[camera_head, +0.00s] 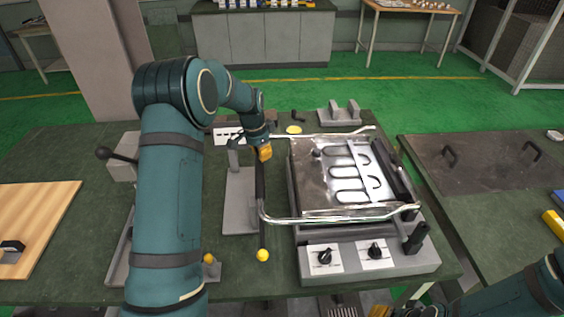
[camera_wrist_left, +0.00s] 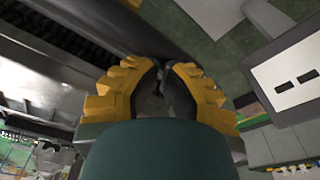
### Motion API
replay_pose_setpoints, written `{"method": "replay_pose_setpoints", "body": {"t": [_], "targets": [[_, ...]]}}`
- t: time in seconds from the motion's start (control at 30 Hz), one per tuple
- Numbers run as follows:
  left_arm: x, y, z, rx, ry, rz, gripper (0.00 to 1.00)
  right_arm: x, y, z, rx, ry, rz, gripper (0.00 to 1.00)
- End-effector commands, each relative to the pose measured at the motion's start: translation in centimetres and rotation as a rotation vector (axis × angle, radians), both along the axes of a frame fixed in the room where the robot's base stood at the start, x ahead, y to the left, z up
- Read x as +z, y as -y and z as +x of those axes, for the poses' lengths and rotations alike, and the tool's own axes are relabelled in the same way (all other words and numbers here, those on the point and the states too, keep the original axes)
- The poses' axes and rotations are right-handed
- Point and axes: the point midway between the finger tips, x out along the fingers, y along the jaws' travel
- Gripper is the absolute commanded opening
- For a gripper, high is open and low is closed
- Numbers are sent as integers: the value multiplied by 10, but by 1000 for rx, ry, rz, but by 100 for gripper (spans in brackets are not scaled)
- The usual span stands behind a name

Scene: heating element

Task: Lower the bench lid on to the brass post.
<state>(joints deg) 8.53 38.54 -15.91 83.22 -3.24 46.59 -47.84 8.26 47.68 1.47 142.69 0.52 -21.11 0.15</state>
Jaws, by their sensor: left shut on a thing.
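A metal plate unit (camera_head: 326,190) with dark looped heating rods sits on the grey appliance in the middle of the bench. A chrome U-shaped frame (camera_head: 330,219) runs from its right side to a black bar (camera_head: 261,190) at the left. My left gripper (camera_head: 265,152) is shut on the upper part of this bar; a dark bar also shows beyond its yellow fingers (camera_wrist_left: 165,75) in the left wrist view. A yellow ball (camera_head: 262,255) and a small yellow knob (camera_head: 208,258) stand near the front; I cannot tell which is the brass post. My right gripper (camera_head: 392,311) is cut off at the bottom edge.
A grey control base (camera_head: 368,262) with two knobs is in front. A wooden board (camera_head: 36,220) lies at the left. A dark plate with two handles (camera_head: 477,165) lies on the right bench. A grey bracket (camera_head: 338,117) stands at the back.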

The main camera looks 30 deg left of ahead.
Motion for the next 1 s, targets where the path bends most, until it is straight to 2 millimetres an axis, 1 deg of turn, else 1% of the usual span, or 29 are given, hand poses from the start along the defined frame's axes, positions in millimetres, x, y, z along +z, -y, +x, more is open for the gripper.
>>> {"method": "replay_pose_setpoints", "body": {"t": [0.03,0.2,0.37,1.0], "targets": [[-3,2,0,-2,-3,-3,0,-1,0,0,0,0,0,47],[-5,2,0,-2,-4,-2,0,-3,0,0,0,0,0,47],[-3,2,-1,-2,-4,-3,0,-1,0,0,0,0,0,47],[44,1,0,0,0,-1,0,28,0,0,0,0,0,47]]}}
